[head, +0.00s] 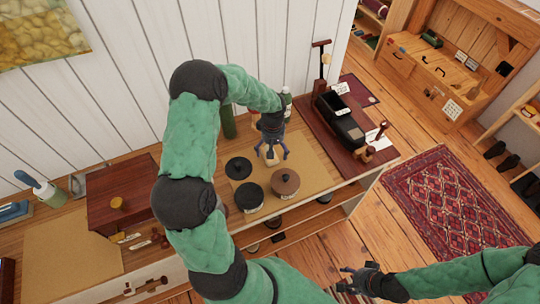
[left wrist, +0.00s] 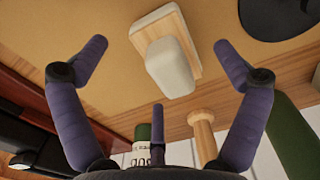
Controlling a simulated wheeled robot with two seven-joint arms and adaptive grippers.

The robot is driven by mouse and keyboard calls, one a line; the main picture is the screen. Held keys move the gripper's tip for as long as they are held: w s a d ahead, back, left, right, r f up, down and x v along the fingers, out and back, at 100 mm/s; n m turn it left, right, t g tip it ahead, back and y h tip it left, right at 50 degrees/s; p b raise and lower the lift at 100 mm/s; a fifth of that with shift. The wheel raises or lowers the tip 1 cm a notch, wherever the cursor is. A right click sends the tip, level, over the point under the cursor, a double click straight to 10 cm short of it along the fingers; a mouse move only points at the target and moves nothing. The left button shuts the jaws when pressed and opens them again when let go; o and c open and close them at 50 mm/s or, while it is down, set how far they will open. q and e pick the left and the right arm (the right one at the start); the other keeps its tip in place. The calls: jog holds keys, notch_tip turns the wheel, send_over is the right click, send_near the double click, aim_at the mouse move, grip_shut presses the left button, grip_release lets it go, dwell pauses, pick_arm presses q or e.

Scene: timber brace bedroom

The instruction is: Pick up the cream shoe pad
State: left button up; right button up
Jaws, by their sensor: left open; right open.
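The cream shoe pad (left wrist: 170,68) is a pale rounded block on a light wooden base, lying on the tan mat. In the head view the pad (head: 268,158) shows small under my left gripper (head: 272,152). My left gripper is open above it; in the left wrist view the pad lies between the spread purple fingers (left wrist: 158,62), with no visible grip on it. Its exact height above the pad is hard to tell. My right gripper (head: 355,281) is open and empty, low in the head view, away from the counter.
Dark round lids (head: 250,195) and a brown-lidded tin (head: 285,182) stand near the pad on the mat (head: 310,160). A green bottle (head: 228,122) and a wooden peg (left wrist: 202,128) are close by. A black tray (head: 340,122) is to the right.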

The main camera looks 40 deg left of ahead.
pick_arm(q)
notch_tip(320, 180, down, 2)
jog(key=shift+f, duration=0.25)
jog(key=shift+r, duration=0.1)
jog(key=c, duration=1.3)
jog(key=shift+r, duration=0.1)
jog(key=shift+r, duration=0.55)
notch_tip(320, 180, up, 2)
jog(key=shift+s+r+p, duration=0.1)
jog(key=shift+r+p, duration=0.15)
jog(key=shift+p, duration=0.25)
jog(key=s+r, duration=0.1)
jog(key=s+d+r, duration=0.1)
jog(key=r, duration=0.1)
jog(key=s+d+r+p, duration=0.1)
jog(key=r, duration=0.1)
jog(key=shift+s+d, duration=0.1)
jog(key=shift+s, duration=0.25)
jog(key=s+d+r+p, duration=0.1)
jog(key=s+d+r, duration=0.3)
jog(key=s, duration=0.4)
jog(key=shift+s+d, duration=0.15)
jog(key=shift+d, duration=0.3)
jog(key=shift+r, duration=0.1)
